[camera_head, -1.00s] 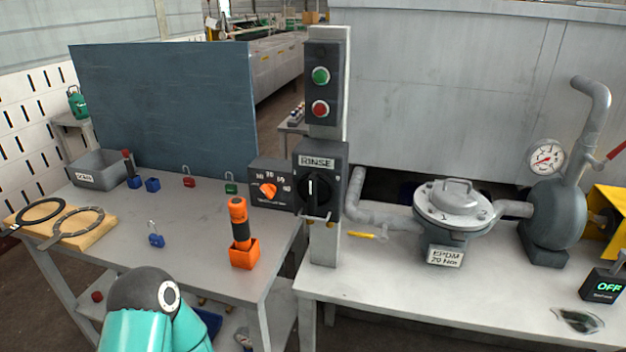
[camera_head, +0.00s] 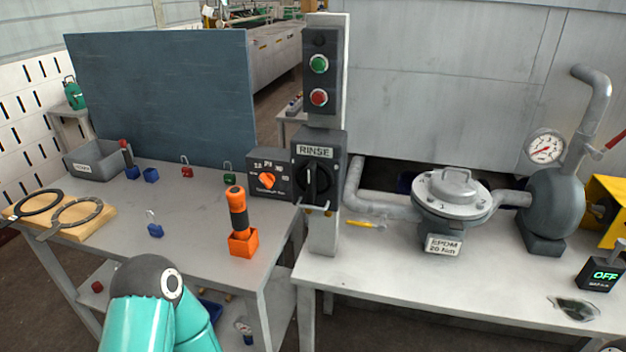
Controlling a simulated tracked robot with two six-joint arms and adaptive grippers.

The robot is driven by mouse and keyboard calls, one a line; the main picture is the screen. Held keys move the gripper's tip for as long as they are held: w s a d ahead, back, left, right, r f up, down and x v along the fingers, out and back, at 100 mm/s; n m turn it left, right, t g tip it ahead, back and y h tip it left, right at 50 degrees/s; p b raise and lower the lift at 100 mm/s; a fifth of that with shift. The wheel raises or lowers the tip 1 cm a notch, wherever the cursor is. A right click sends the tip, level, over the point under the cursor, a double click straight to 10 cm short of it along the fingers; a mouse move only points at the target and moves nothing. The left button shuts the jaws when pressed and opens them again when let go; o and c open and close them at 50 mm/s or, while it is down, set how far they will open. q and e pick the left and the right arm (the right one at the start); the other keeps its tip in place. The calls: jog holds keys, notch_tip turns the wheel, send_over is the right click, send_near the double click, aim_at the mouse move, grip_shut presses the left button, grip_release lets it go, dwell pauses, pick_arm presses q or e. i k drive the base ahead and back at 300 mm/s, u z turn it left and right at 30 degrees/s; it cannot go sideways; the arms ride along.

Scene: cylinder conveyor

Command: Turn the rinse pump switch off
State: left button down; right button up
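The rinse pump switch (camera_head: 311,180) is a black rotary knob on a dark box labelled RINSE (camera_head: 333,165), fixed to a grey post. Its white pointer mark stands upright. A green button (camera_head: 319,64) and a red button (camera_head: 319,97) sit on a separate box above it. A teal and dark part of my arm shows at the bottom left, in front of the left table. Neither of my grippers is in view, and nothing touches the switch.
An orange-knobbed box (camera_head: 268,178) stands directly left of the switch. An orange tool in an orange holder (camera_head: 243,244) is in front of it. The pump (camera_head: 552,208), gauge (camera_head: 545,147) and lidded filter housing (camera_head: 450,200) are on the right bench. Space before the switch is clear.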

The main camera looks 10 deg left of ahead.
aim_at(313, 177)
jog(key=u, duration=1.15)
jog(key=i, duration=0.1)
jog(key=z, duration=2.8)
jog(key=k, duration=1.65)
jog(key=u, duration=1.5)
jog(key=i, duration=1)
jog(key=u, duration=0.05)
